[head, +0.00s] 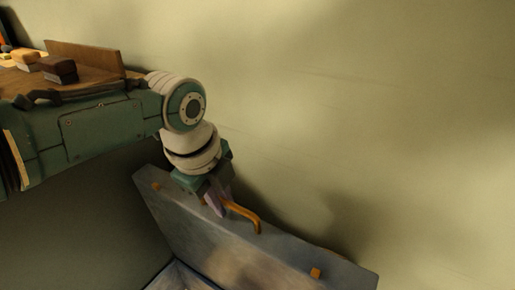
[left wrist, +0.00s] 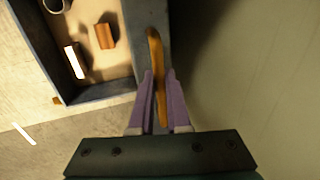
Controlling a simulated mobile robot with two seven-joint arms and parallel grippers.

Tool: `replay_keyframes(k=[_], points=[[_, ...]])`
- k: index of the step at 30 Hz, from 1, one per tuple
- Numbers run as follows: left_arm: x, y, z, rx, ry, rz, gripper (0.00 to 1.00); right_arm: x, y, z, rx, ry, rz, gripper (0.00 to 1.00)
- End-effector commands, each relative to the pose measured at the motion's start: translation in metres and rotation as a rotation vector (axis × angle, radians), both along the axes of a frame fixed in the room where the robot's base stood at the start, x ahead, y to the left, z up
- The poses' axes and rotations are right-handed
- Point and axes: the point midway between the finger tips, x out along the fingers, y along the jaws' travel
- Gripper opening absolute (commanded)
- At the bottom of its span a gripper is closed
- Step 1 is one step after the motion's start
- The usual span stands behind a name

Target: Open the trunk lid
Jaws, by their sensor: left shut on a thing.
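The grey trunk lid (head: 215,245) stands raised and steeply tilted near the wall in the head view, with small orange fittings along its top edge. My left gripper (head: 221,204) is shut on the lid's orange curved handle (head: 247,213). In the left wrist view, the purple fingers of the left gripper (left wrist: 159,77) lie on both sides of the handle (left wrist: 154,48). The open trunk (left wrist: 98,94) shows beside the lid there, and part of its rim (head: 178,275) shows at the bottom of the head view. My right gripper is not in view.
Inside the trunk lie an orange-brown block (left wrist: 105,36), a white-topped item (left wrist: 75,62) and a round cup-like thing (left wrist: 57,5). A plain wall (head: 400,110) stands close behind the lid.

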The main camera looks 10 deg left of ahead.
Motion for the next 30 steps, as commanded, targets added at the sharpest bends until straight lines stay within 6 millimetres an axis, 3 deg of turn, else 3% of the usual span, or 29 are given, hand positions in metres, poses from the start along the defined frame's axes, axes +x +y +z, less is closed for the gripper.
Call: replay_keyframes(k=[16, 17, 24, 30], points=[[-0.0005, -0.0006, -0.0005, -0.002, 0.002, 0.000, 0.00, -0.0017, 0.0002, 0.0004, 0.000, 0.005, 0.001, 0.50], [-0.0006, -0.0005, -0.0005, -0.002, 0.003, 0.001, 0.18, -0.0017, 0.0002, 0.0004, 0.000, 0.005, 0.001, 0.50], [-0.0004, -0.0004, -0.0004, -0.001, 0.001, 0.001, 0.45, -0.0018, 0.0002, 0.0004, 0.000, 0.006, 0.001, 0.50], [-0.0001, -0.0002, -0.0001, -0.001, 0.001, 0.001, 0.45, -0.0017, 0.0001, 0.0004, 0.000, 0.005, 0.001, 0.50]])
